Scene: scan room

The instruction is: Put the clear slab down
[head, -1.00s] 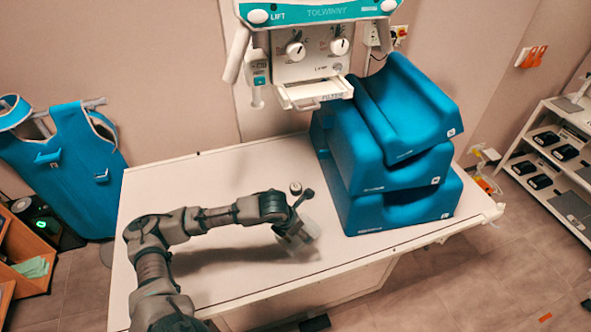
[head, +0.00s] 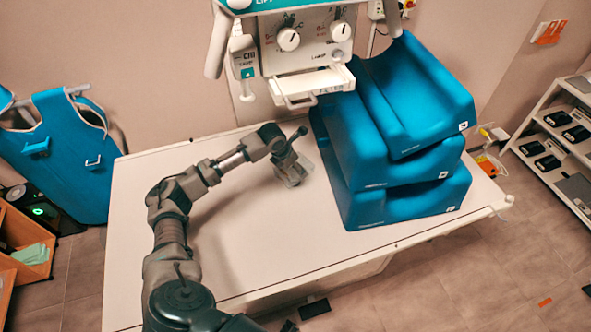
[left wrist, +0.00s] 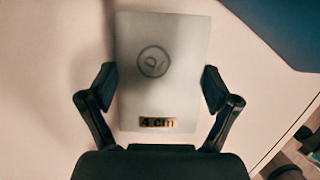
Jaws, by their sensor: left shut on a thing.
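The clear slab (left wrist: 161,80) is a translucent plate with a circled mark and a "4 cm" label, seen in the left wrist view. It also shows faintly in the head view (head: 305,165), beside the blue cushions. My left gripper (left wrist: 160,88) has a finger at each side edge of the slab and is shut on it. In the head view the left gripper (head: 291,172) points down over the white table (head: 250,250). I cannot tell whether the slab touches the table top. My right gripper is not in view.
A stack of blue cushions (head: 400,150) stands just right of the slab. A white machine with knobs and an open drawer (head: 318,90) hangs behind. The table's left and front areas are clear. A shelf stands far right.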

